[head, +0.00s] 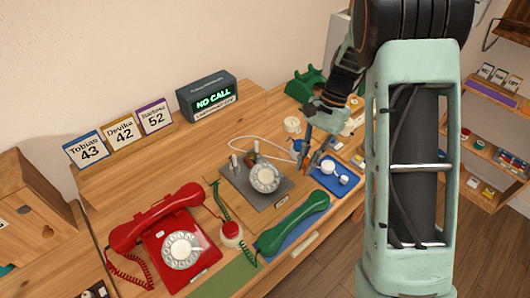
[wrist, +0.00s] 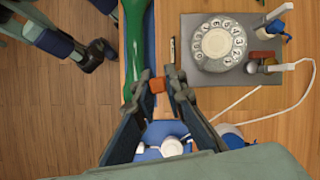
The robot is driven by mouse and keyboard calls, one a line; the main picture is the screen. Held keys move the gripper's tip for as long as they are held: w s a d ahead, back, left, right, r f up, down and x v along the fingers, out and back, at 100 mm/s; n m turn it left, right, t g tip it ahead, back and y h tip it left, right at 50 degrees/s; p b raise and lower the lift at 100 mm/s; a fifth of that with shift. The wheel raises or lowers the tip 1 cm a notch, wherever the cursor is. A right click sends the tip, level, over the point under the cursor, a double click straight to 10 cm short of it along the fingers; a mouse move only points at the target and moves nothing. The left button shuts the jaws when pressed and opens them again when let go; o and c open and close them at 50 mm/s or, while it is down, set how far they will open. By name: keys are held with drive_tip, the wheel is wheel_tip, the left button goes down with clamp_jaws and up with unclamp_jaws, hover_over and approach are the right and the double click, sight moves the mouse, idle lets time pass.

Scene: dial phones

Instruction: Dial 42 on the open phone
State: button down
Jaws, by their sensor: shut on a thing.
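The open phone is a grey plate (head: 240,190) with a pale rotary dial (head: 265,178) and small parts on top. In the wrist view its dial (wrist: 222,42) shows numbers around the rim, with the plate (wrist: 189,30) upper right. My gripper (head: 311,160) is to the right of this phone in the head view. In the wrist view my gripper (wrist: 158,86) is shut on a small orange block (wrist: 157,85), apart from the dial and to its lower left. The card reading Devika 42 (head: 122,132) stands between cards for 43 and 52.
A red dial phone (head: 180,248) stands at the front left. A green handset (head: 293,222) lies in front of the open phone. A blue tray (head: 325,183) holds white parts. A white cable (wrist: 245,99) loops beside the plate. A box (head: 207,98) reads NO CALL.

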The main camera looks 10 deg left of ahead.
drive_tip(key=a+m+t+y+b, duration=0.1)
drive_tip(key=a+m, duration=0.2)
drive_tip(key=a, duration=0.1)
drive_tip(key=a+f+m+t+y+b, duration=0.1)
drive_tip(key=a+m+t+b, duration=0.1)
drive_tip(key=a+m, duration=0.2)
drive_tip(key=a+m+t+y+b, duration=0.1)
drive_tip(key=a+m+t, duration=0.1)
drive_tip(key=a+m, duration=0.2)
drive_tip(key=shift+w+a+f+b, duration=0.25)
drive_tip(key=shift+a+b, duration=0.1)
drive_tip(key=shift+a, duration=0.1)
drive_tip(key=shift+w+a+f, duration=0.15)
drive_tip(key=shift+f, duration=0.1)
drive_tip(key=shift+w+a+f+b, duration=0.1)
drive_tip(key=shift+a+f+b, duration=0.1)
drive_tip(key=shift+b, duration=0.1)
drive_tip(key=shift+w+a+f, duration=0.1)
drive_tip(key=shift+f, duration=0.4)
idle(0.5)
idle(0.4)
